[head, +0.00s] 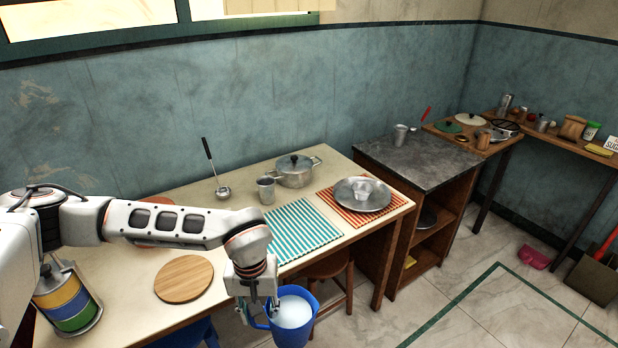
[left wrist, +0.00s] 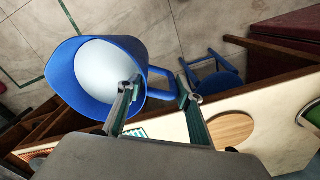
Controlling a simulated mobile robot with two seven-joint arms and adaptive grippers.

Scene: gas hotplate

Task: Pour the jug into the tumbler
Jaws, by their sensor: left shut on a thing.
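The blue jug (head: 291,318) holds white contents and hangs in front of the table's near edge, over the floor. It looks roughly upright. My left gripper (head: 256,302) is shut on its handle. In the left wrist view the jug (left wrist: 66,75) fills the upper left, with its handle between my fingers (left wrist: 158,97). A metal cup (head: 266,190) stands on the table beside the pot. My right gripper is not in view.
The table (head: 150,275) holds a lidded pot (head: 295,171), a ladle (head: 223,192), a striped teal mat (head: 302,232), an orange mat (head: 332,203) and a round board (head: 184,279). A stool (head: 333,276) stands near the jug. A dark-topped cabinet (head: 415,156) is to the right.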

